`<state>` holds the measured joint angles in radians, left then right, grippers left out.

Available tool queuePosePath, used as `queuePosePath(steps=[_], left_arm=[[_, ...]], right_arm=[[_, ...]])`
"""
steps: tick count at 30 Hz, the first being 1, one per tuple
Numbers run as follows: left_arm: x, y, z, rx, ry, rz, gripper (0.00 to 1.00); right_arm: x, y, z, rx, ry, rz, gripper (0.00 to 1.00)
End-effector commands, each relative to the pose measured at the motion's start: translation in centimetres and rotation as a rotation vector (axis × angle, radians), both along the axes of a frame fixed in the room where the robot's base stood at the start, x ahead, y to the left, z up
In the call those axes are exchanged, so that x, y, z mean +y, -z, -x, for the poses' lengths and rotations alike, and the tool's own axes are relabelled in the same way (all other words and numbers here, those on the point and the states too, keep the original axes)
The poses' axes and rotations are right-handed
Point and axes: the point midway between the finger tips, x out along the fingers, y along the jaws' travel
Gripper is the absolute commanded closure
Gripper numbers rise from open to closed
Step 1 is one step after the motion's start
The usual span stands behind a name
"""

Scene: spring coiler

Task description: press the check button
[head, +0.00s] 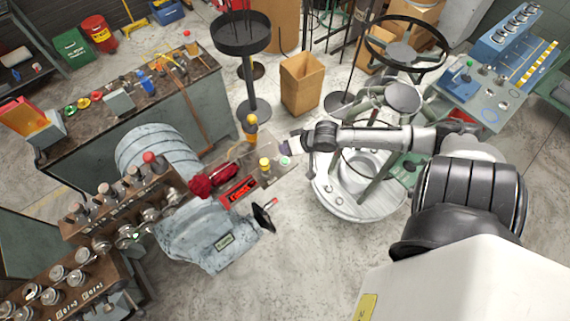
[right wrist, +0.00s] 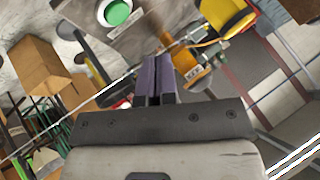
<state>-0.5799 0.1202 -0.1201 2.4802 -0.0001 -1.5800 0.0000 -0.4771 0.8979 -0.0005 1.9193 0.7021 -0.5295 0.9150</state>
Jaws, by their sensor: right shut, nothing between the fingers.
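A green round button (head: 284,161) sits on a small grey panel (head: 272,176) on top of the blue-grey machine. It shows larger at the top of the right wrist view (right wrist: 117,12). A yellow knob (head: 264,163) stands beside it, and it also shows in the right wrist view (right wrist: 228,15). No label is readable, so I cannot tell which is the check button. My right gripper (head: 287,148) is shut and empty, its purple fingertips (right wrist: 155,62) just above the green button in the head view. They appear apart from it. My left gripper is out of view.
A red tray (head: 238,190) and a red bundle (head: 213,180) lie left of the panel. A black handwheel (head: 263,217) sticks out in front. An orange-and-yellow fitting (head: 251,126) stands behind. A round white machine (head: 345,205) lies below my right arm. Open floor lies in front.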

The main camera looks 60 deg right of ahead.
Motion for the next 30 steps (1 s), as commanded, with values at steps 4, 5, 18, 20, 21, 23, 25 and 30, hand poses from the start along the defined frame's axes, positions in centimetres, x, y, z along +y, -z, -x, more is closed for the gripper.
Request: queuePosePath(steps=[4, 5, 18, 20, 21, 23, 25, 30], left_arm=[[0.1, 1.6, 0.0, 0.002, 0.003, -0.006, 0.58], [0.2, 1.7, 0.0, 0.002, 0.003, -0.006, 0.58], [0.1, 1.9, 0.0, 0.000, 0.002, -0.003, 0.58], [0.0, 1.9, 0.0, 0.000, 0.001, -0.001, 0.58], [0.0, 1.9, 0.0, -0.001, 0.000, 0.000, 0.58], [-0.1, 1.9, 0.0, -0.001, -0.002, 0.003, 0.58], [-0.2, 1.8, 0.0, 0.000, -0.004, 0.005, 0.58], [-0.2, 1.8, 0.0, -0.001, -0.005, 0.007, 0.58]], right_arm=[[0.0, 2.0, -0.1, -0.001, 0.001, -0.001, 1.00], [0.0, 2.3, -0.1, -0.001, 0.000, 0.000, 1.00], [0.0, 3.2, -0.1, 0.000, 0.000, 0.000, 1.00], [0.0, 3.2, -0.1, -0.001, 0.000, 0.000, 1.00], [0.0, 3.2, -0.1, -0.001, 0.000, 0.000, 1.00], [0.0, 3.2, -0.1, -0.001, 0.000, 0.000, 1.00], [0.0, 3.2, -0.1, -0.001, 0.000, 0.000, 1.00], [0.0, 3.2, -0.1, -0.001, 0.000, 0.000, 1.00]])
